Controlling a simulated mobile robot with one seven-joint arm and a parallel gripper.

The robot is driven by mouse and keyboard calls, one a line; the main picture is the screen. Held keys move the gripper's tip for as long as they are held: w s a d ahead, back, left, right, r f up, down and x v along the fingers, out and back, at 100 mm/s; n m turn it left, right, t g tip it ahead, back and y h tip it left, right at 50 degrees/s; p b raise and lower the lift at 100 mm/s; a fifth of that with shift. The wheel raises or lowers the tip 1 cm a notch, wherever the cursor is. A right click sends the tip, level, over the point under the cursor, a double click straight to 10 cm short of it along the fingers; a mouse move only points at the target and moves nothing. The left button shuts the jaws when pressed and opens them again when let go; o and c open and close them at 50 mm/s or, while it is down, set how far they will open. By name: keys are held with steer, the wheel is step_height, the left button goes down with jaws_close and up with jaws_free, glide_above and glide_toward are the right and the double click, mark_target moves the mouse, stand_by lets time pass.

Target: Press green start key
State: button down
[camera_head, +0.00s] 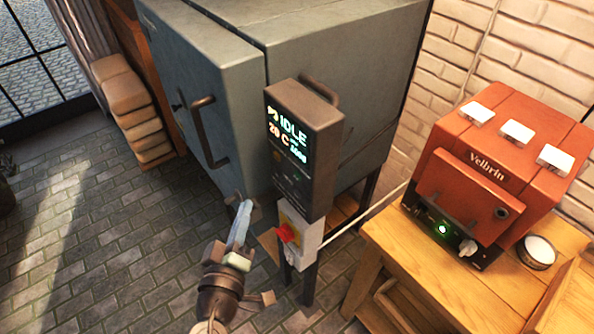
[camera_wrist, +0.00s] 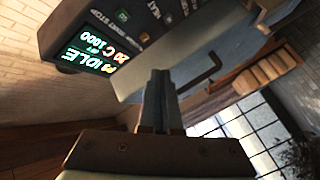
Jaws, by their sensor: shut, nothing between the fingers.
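The control panel (camera_head: 305,140) is a dark box on a post at the kiln's front, its lit screen reading IDLE and 20 C. In the wrist view its screen (camera_wrist: 95,48) appears rotated, and a green key (camera_wrist: 121,15) sits near the top edge, beside other small keys. In the head view the keys below the screen are too small and dark to tell apart. My gripper (camera_head: 245,207) is shut and empty, left of and below the panel, apart from it. In the wrist view the closed fingers (camera_wrist: 158,74) point toward the panel's underside area, away from the green key.
A red-and-yellow switch (camera_head: 287,233) on a grey box sits below the panel, close right of my gripper. The large grey kiln (camera_head: 230,100) with handles stands behind. A red Velbrin oven (camera_head: 490,165) rests on a wooden table (camera_head: 390,245) at right. The floor (camera_head: 100,240) at left is clear.

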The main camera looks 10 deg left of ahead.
mark_target(297, 176)
steer(key=w+d+p, duration=0.2)
steer(key=w+d, duration=0.3)
steer(key=w, duration=0.2)
steer(key=shift+d+p, duration=0.2)
steer(key=shift+p, duration=0.2)
steer(key=shift+w+d, duration=0.1)
stand_by(2.0)
steer(key=shift+w+d, duration=0.2)
steer(key=shift+w, duration=0.05)
steer(key=shift+w+d, duration=0.25)
steer(key=shift+w, duration=0.05)
stand_by(0.9)
steer(key=shift+s+a, duration=0.5)
steer(key=shift+s, duration=0.15)
